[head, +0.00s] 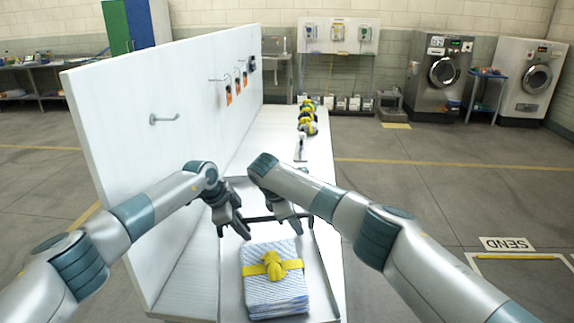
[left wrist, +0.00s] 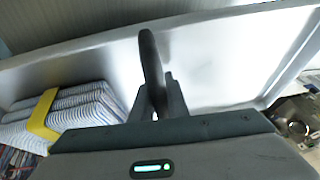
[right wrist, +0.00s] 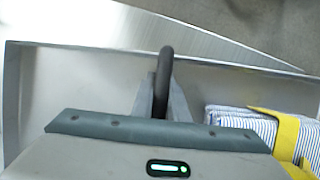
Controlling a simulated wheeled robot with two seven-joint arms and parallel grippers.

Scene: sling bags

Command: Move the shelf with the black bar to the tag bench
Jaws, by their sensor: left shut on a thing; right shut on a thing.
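The pale shelf (head: 230,285) is a shallow tray at the front of the long white bench, with a black bar (head: 262,217) across it. A folded blue-and-white striped bundle (head: 283,293) with a yellow knotted band lies on its near part. My left gripper (head: 243,232) is shut on the left part of the bar; in the left wrist view the bar (left wrist: 151,60) stands between its fingers. My right gripper (head: 296,228) is shut on the right part; the bar (right wrist: 163,75) also shows in the right wrist view. I cannot tell which surface is the tag bench.
A tall white panel (head: 165,130) with hooks and tags stands along the left. Yellow-and-black items (head: 307,118) lie on the far white bench (head: 285,150). Washing machines (head: 440,78) stand at the back right. A SEND sign (head: 507,244) is on the open floor at right.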

